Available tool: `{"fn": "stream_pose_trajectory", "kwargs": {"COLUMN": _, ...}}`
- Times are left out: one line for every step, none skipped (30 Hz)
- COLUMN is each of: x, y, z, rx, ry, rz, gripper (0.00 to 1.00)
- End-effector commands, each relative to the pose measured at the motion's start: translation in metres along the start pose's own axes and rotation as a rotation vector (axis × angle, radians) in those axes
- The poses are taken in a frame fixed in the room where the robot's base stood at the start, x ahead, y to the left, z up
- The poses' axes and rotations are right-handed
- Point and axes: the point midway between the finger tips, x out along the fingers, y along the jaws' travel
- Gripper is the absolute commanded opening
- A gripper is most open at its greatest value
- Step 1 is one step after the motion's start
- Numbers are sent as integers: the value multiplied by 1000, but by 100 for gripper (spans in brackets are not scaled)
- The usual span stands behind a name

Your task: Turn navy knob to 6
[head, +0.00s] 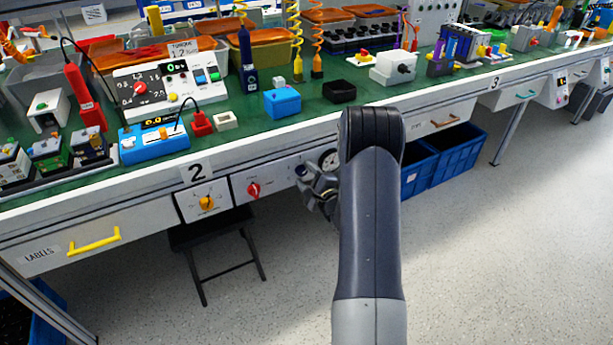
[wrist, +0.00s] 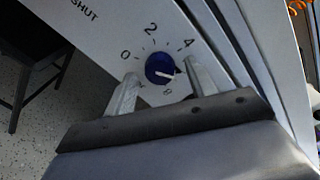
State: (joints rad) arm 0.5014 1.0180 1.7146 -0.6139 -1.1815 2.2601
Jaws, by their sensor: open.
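The navy knob (wrist: 160,68) is on a white panel (wrist: 95,25) in the wrist view. Its white pointer line points right and slightly down, toward my right finger. The marks 0, 2 and 4 show around it, and an 8 shows below it; the 6 is not readable, and the right finger covers part of the dial. My gripper (wrist: 161,73) is open, with one finger on each side of the knob; I cannot tell whether either touches it. In the head view my gripper (head: 318,188) is at the bench front, largely covering the knob.
An orange knob (head: 207,203) and a red knob (head: 254,190) are on the front panels left of my gripper. A black stool (head: 215,235) stands below; blue crates (head: 455,155) stand right. The floor in front is clear.

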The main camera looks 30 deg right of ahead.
Motion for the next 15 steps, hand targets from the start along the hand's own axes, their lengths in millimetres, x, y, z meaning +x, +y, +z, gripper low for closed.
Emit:
{"fn": "stream_pose_trajectory", "kwargs": {"x": -3, "y": 0, "z": 0, "rx": 0, "ry": 2, "rz": 0, "gripper": 53}}
{"fn": "stream_pose_trajectory", "kwargs": {"x": -6, "y": -1, "z": 0, "rx": 0, "ry": 2, "rz": 0, "gripper": 53}}
{"fn": "stream_pose_trajectory", "kwargs": {"x": -11, "y": -1, "z": 0, "rx": 0, "ry": 2, "rz": 0, "gripper": 53}}
{"fn": "stream_pose_trajectory", "kwargs": {"x": -15, "y": -1, "z": 0, "rx": 1, "ry": 2, "rz": 1, "gripper": 53}}
{"fn": "stream_pose_trajectory", "kwargs": {"x": -20, "y": -1, "z": 0, "rx": 1, "ry": 3, "rz": 2, "gripper": 53}}
{"fn": "stream_pose_trajectory", "kwargs": {"x": -28, "y": -1, "z": 0, "rx": 3, "ry": 4, "rz": 0, "gripper": 53}}
{"fn": "stream_pose_trajectory", "kwargs": {"x": -34, "y": -1, "z": -1, "rx": 3, "ry": 5, "rz": 1, "gripper": 53}}
{"fn": "stream_pose_trajectory", "kwargs": {"x": -41, "y": -1, "z": -1, "rx": 2, "ry": 5, "rz": 1, "gripper": 53}}
{"fn": "stream_pose_trajectory", "kwargs": {"x": -49, "y": -2, "z": -1, "rx": 2, "ry": 5, "rz": 1, "gripper": 53}}
{"fn": "stream_pose_trajectory", "kwargs": {"x": -56, "y": -2, "z": -1, "rx": 3, "ry": 5, "rz": 0, "gripper": 53}}
{"fn": "stream_pose_trajectory", "kwargs": {"x": -62, "y": -2, "z": -1, "rx": 3, "ry": 5, "rz": 0, "gripper": 53}}
{"fn": "stream_pose_trajectory", "kwargs": {"x": -70, "y": -2, "z": -1, "rx": 2, "ry": 5, "rz": 0, "gripper": 53}}
{"fn": "stream_pose_trajectory", "kwargs": {"x": -75, "y": -2, "z": -1, "rx": 1, "ry": 4, "rz": 0, "gripper": 53}}
{"fn": "stream_pose_trajectory", "kwargs": {"x": -80, "y": -1, "z": -1, "rx": 2, "ry": 5, "rz": 0, "gripper": 53}}
{"fn": "stream_pose_trajectory", "kwargs": {"x": -87, "y": -2, "z": -1, "rx": 2, "ry": 4, "rz": -1, "gripper": 53}}
